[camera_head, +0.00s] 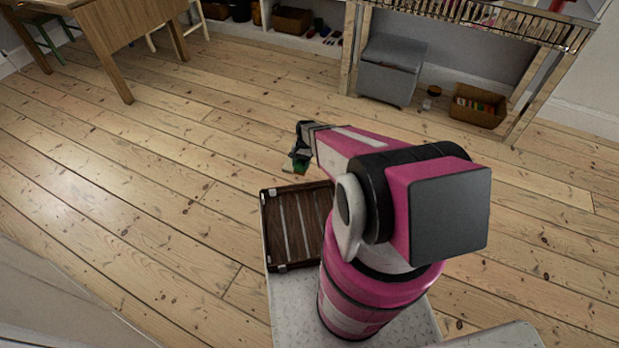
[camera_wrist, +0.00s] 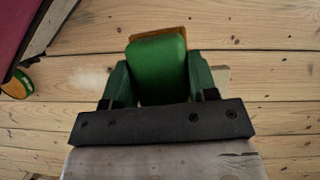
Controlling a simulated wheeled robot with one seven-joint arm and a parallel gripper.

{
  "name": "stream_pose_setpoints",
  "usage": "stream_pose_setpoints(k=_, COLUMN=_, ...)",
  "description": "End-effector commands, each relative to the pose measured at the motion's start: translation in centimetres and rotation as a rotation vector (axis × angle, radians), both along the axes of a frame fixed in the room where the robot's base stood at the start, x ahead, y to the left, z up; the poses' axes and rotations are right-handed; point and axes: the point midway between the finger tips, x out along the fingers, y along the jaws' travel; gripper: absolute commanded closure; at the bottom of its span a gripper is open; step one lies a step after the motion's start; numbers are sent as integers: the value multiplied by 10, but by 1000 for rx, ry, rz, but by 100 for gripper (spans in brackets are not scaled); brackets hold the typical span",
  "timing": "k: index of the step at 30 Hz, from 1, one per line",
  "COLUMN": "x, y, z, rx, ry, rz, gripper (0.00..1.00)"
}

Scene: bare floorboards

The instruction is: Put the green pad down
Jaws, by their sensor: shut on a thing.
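The green pad (camera_wrist: 158,66) is between the two fingers of my gripper (camera_wrist: 160,84) in the wrist view. It is green on top, with a brown-yellow edge at its far end. My gripper is shut on it. In the head view the green pad (camera_head: 301,168) shows just below my gripper (camera_head: 299,157), in front of the floorboards. The arm hides part of it. I cannot tell whether the pad touches the floor.
A dark slatted wooden tray (camera_head: 283,228) is at the front of my base, just nearer than the gripper. Bare floorboards (camera_head: 180,160) lie open to the left and ahead. A wooden table (camera_head: 115,40) is back left.

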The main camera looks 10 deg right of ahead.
Motion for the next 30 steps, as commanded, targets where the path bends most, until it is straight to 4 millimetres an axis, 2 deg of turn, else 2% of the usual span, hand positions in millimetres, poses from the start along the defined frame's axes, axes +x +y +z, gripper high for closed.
stream_pose_setpoints(k=1, x=6, y=3, z=-27, rx=-2, ry=6, rz=-26, gripper=66)
stream_pose_setpoints(k=3, x=7, y=7, z=-50, rx=-3, ry=8, rz=-63, gripper=66)
stream_pose_setpoints(k=6, x=7, y=10, z=-73, rx=-5, ry=9, rz=-100, gripper=66)
stream_pose_setpoints(k=9, x=6, y=11, z=-86, rx=-7, ry=10, rz=-122, gripper=66)
stream_pose_setpoints(k=14, x=13, y=7, z=-96, rx=-8, ry=10, rz=-131, gripper=66)
stream_pose_setpoints(k=30, x=92, y=-51, z=-154, rx=-8, ry=10, rz=-130, gripper=66)
